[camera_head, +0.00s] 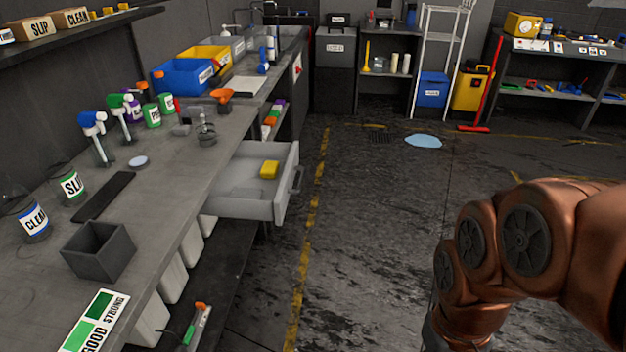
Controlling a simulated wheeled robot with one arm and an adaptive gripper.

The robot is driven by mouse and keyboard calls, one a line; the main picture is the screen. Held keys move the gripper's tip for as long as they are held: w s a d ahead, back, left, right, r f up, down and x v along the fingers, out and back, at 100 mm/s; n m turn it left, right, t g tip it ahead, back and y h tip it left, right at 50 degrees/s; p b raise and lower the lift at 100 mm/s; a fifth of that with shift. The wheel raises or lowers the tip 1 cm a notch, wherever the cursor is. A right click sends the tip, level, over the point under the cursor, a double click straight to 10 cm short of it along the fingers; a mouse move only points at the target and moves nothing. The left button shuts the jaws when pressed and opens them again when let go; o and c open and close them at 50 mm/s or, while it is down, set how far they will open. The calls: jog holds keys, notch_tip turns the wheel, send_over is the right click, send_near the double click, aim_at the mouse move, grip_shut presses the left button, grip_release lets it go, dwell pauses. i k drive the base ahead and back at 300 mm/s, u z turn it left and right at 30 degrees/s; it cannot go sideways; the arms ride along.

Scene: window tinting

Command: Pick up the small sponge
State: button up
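A small yellow sponge (269,169) lies in the open grey drawer (240,197), towards its far right side. The drawer is pulled out from under the workbench on the left. My copper-coloured arm is at the lower right, over the floor, well apart from the drawer. My gripper is not in view; the end of the arm runs out of the bottom of the picture.
The workbench (170,190) holds spray bottles (92,135), an empty dark box (98,249), jars and an orange-handled tool. The floor (365,220) between drawer and arm is clear.

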aim_at(269, 170)
jog(key=z, duration=0.05)
jog(key=k, duration=0.35)
jog(key=z, duration=0.3)
jog(key=i, duration=1.5)
jog(key=u, duration=1.55)
jog(key=i, duration=0.9)
jog(key=u, duration=1)
